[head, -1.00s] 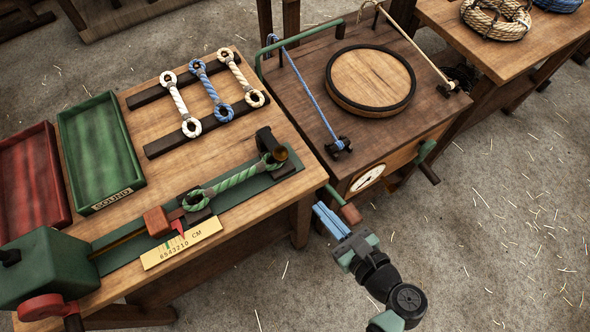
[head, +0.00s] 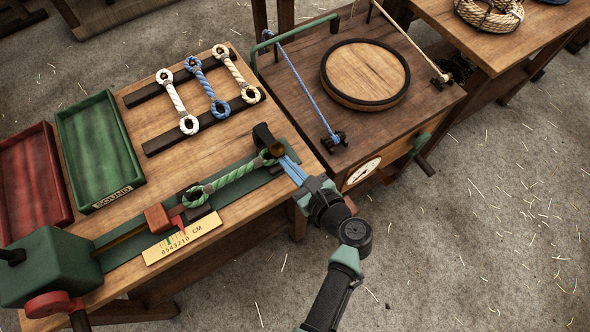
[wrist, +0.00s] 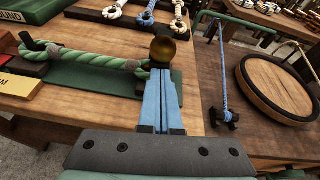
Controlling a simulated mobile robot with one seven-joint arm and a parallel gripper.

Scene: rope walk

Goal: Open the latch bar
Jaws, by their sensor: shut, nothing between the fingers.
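The likely latch bar is the dark bar (head: 262,134) with a brass knob (head: 277,150), at the right end of the green rope-testing bed (head: 222,198). The green rope (head: 235,175) has its right eye at this end. My gripper (head: 286,161) has its blue fingers shut and empty, with the tips close to the knob. In the wrist view the brass knob (wrist: 168,50) stands just beyond the fingertips (wrist: 162,72); I cannot tell whether they touch. The fingers partly hide the bar there.
Three rope samples (head: 218,88) lie on dark rails behind. A green tray (head: 98,150) and a red tray (head: 32,182) are at the left. The weighing table with a round wooden plate (head: 365,75) stands to the right, with a taut blue cord (head: 300,90).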

